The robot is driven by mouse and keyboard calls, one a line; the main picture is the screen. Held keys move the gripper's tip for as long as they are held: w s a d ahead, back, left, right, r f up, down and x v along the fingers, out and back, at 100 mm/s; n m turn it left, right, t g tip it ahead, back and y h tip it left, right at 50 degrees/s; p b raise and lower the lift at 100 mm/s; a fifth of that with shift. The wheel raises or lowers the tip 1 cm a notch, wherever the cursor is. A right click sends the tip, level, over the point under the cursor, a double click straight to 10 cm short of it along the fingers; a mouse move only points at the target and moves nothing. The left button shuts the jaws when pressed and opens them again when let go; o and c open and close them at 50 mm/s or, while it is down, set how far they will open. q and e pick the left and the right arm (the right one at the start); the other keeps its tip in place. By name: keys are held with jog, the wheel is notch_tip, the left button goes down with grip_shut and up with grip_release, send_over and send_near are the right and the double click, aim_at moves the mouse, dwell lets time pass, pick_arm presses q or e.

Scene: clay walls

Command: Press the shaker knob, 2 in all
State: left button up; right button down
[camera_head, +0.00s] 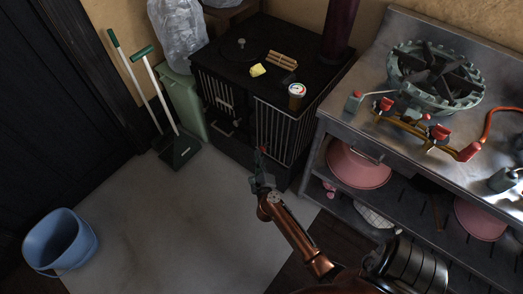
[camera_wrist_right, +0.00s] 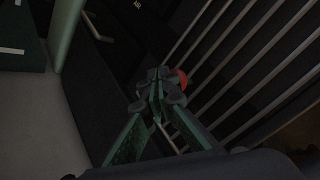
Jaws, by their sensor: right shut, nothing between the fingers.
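The black stove (camera_head: 228,56) stands against the back wall, with vertical bars along its front. A small red knob, which I take for the shaker knob (camera_wrist_right: 182,77), shows in the right wrist view just beyond my right fingertips, partly hidden by them. In the head view a small red spot (camera_head: 264,149) shows at the tip of my right gripper (camera_head: 260,158). The right gripper (camera_wrist_right: 160,84) is shut with nothing between its fingers, in front of the barred stove face. I cannot tell whether it touches the knob. My left gripper is not in view.
A cup (camera_head: 297,91), a yellow sponge-like piece (camera_head: 257,70) and a wooden piece (camera_head: 282,60) sit on the stove. A metal counter (camera_head: 360,54) with a burner (camera_head: 435,75) stands at right. A blue bucket (camera_head: 60,240) is at left; the middle floor is clear.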

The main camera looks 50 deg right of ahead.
jog(key=shift+a, duration=0.4)
jog(key=shift+s+a, duration=0.15)
jog(key=shift+a, duration=2.35)
